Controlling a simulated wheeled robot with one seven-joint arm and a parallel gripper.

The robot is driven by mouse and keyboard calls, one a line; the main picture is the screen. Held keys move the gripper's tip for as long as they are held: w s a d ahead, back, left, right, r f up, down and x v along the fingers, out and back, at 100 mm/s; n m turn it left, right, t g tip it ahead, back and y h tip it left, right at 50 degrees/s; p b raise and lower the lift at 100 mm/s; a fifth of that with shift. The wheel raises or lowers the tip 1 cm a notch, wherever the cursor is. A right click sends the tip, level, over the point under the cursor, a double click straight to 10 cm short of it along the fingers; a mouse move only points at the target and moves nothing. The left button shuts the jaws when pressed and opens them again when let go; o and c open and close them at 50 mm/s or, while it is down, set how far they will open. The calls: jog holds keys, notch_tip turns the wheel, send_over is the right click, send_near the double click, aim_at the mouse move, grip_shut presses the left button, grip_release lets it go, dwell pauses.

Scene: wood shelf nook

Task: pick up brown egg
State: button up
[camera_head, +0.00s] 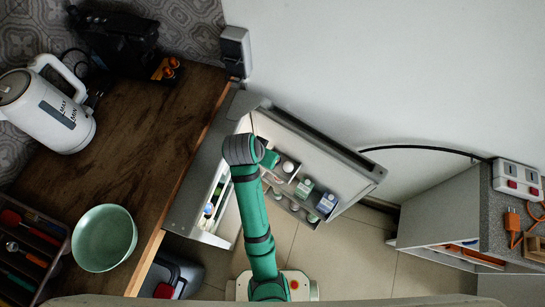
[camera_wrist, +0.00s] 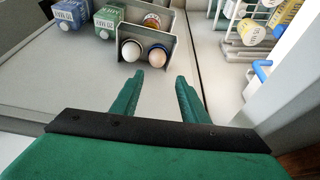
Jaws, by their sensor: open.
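The left one (camera_wrist: 131,51) looks pale cream. The right one (camera_wrist: 157,57) looks tan-brown with a dark blue edge; I cannot tell for certain which is the brown egg. My gripper (camera_wrist: 160,78) is open and empty, its two green fingers pointing toward the holder, just short of it. In the head view my green arm reaches into the open fridge, and the fingers are small near the door items.
Blue (camera_wrist: 72,14) and green (camera_wrist: 108,18) cartons stand left of the holder. A wire rack with bottles (camera_wrist: 250,32) is at the right. The pale surface before the holder is clear. In the head view a wooden counter (camera_head: 130,150) with a green bowl (camera_head: 104,238) lies left.

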jog(key=x, duration=0.9)
jog(key=shift+s+d+f, duration=0.1)
jog(key=shift+d+f, duration=0.25)
jog(key=shift+w+d+f, duration=0.15)
jog(key=shift+w+f, duration=0.1)
jog(key=shift+f, duration=0.2)
